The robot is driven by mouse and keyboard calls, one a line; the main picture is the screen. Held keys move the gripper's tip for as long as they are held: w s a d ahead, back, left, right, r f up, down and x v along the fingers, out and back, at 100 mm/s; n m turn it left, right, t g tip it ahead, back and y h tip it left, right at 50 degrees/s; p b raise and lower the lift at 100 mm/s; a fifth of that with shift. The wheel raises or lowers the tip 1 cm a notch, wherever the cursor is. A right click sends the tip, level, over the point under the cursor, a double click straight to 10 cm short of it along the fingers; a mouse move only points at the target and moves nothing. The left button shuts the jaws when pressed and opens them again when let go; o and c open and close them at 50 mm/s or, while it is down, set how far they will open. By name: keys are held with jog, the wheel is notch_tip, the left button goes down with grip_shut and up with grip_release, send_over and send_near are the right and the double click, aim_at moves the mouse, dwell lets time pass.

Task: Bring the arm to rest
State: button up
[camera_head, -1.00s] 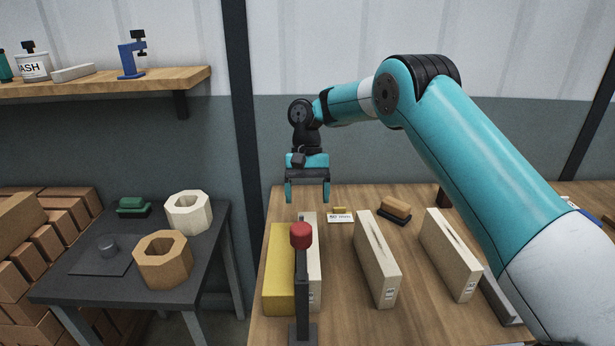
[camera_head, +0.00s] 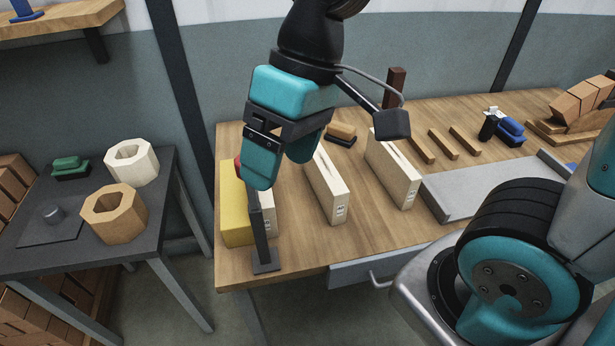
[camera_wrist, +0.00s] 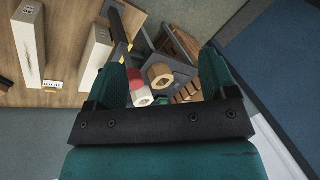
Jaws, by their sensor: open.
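My gripper (camera_head: 283,166) is open and empty in the head view. It hangs above the left front part of the wooden workbench (camera_head: 290,272), in front of a black post (camera_head: 262,235) whose red top is mostly hidden behind a finger. In the wrist view my gripper (camera_wrist: 168,82) shows two teal fingers apart with nothing held between them. The red knob (camera_wrist: 136,82) of the post shows beyond the fingers, close to the left one.
A yellow block (camera_head: 233,205) and pale slotted blocks (camera_head: 325,185) stand on the bench. A grey tray (camera_head: 480,190) lies to the right. A dark side table (camera_head: 150,215) at left bears a tan hexagonal ring (camera_head: 115,213) and a cream one (camera_head: 131,162). Bare floor shows between the tables.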

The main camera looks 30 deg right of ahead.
jog(key=shift+n, duration=0.5)
jog(key=s, duration=0.2)
jog(key=s+f, duration=0.1)
jog(key=s, duration=0.1)
jog(key=shift+s+d+f, duration=0.1)
jog(key=shift+d, duration=0.3)
jog(key=shift+c, duration=0.2)
